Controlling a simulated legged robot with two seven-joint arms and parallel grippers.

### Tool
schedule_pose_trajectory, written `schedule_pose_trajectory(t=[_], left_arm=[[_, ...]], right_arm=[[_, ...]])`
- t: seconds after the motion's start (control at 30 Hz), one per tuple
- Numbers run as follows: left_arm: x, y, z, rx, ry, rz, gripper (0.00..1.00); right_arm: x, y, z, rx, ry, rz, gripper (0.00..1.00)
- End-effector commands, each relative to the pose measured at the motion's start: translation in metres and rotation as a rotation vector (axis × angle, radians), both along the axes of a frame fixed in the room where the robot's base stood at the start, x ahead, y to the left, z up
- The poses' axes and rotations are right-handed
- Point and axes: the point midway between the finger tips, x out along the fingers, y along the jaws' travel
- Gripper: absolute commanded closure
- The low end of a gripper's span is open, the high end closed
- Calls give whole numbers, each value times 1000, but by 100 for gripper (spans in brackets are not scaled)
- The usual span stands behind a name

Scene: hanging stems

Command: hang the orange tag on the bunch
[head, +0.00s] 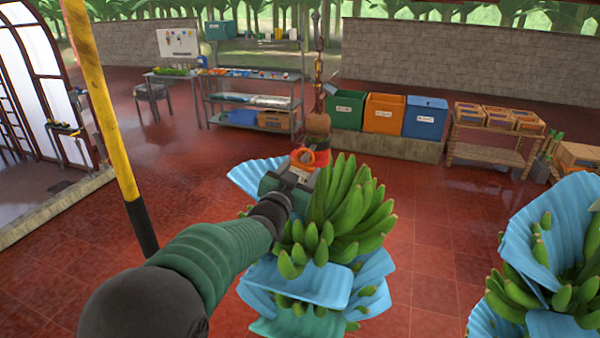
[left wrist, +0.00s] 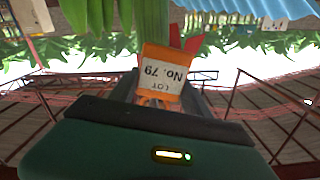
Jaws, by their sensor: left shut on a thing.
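The bunch (head: 345,215) of green bananas hangs from a chain at the middle of the head view, with blue sheets between its hands. Its brown stem end (head: 318,123) has a red band (head: 322,158) below it. My left gripper (head: 300,168) is at the upper left of the bunch, close to the stem. It is shut on the orange tag (head: 304,156). In the left wrist view the tag (left wrist: 163,75) shows a white label reading "LOT No. 79" upside down. I cannot tell whether its loop is around the stem. My right gripper is not in view.
A second bunch (head: 555,265) with blue sheets hangs at the right. A yellow and black post (head: 105,110) stands left of my arm. Green, orange and blue bins (head: 384,113), a metal shelf (head: 255,100) and a crate rack (head: 495,130) stand behind. Tiled floor between is clear.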

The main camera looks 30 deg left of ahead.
Motion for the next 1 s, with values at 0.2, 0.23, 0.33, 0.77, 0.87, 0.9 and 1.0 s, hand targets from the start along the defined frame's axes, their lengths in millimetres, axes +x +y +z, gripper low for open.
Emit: schedule_pose_trajectory(t=[0.2,0.23,0.33,0.77,0.87,0.9,1.0], left_arm=[[5,0,0,0,1,-1,96],[6,0,0,0,1,-1,96],[8,1,0,0,0,0,96],[13,1,0,-1,1,0,96],[13,1,0,-1,0,0,96],[14,1,0,-1,0,0,96],[16,2,0,0,0,0,96]], right_arm=[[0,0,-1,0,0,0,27],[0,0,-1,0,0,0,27],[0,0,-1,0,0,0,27],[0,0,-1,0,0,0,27],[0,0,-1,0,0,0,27],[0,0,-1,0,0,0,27],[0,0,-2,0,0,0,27]])
